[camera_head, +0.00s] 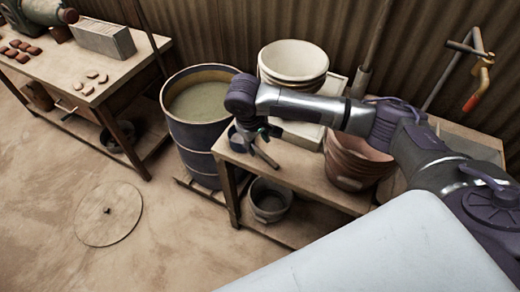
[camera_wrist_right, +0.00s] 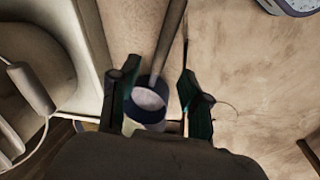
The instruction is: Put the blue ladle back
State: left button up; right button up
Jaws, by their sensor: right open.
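The blue ladle (camera_head: 237,139) is at the left end of the low wooden table, beside the dark drum. In the right wrist view its blue-rimmed round bowl (camera_wrist_right: 149,98) lies between my fingers, and a long pale handle runs up the picture. My right gripper (camera_head: 260,148) is open over that table end, close to the ladle; in the wrist view its two fingers (camera_wrist_right: 157,92) stand apart on either side of the bowl. I cannot tell whether they touch it. My left gripper is out of view.
A dark blue drum (camera_head: 194,134) of greenish liquid stands left of the table (camera_head: 302,170). A cream bucket (camera_head: 292,63) and a brown bucket (camera_head: 352,160) stand close to my right arm. A grey bucket (camera_head: 269,201) is on the lower shelf. Floor at the left is mostly clear.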

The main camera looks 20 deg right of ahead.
jog(key=v, duration=0.5)
jog(key=w+a+f+n+t+y, duration=0.1)
jog(key=a+f+t+y, duration=0.2)
jog(key=a, duration=0.5)
jog(key=w+a+f+t+y, duration=0.1)
jog(key=a+f+t+y, duration=0.15)
jog(key=a+y, duration=0.45)
jog(key=s+d+f+m+h, duration=0.1)
jog(key=d+f+h, duration=0.15)
jog(key=f, duration=0.65)
jog(key=s+d+f+m+h, duration=0.15)
jog(key=d+f, duration=0.25)
jog(key=f, duration=0.4)
jog(key=s+d+f+h, duration=0.1)
jog(key=s+d+f, duration=0.1)
jog(key=s+f, duration=0.3)
jog(key=s+d+f+h, duration=0.1)
jog(key=s+d+f, duration=0.2)
jog(key=f, duration=0.4)
jog(key=s+d+f+g, duration=0.1)
jog(key=s+f, duration=0.4)
jog(key=s, duration=0.6)
jog(key=s+d+f+g+h, duration=0.1)
jog(key=s+f, duration=0.5)
jog(key=s, duration=0.6)
jog(key=s+d+f+g, duration=0.3)
jog(key=s+f, duration=0.3)
jog(key=s, duration=0.5)
jog(key=shift+s+d+h, duration=0.4)
jog(key=shift+d, duration=0.45)
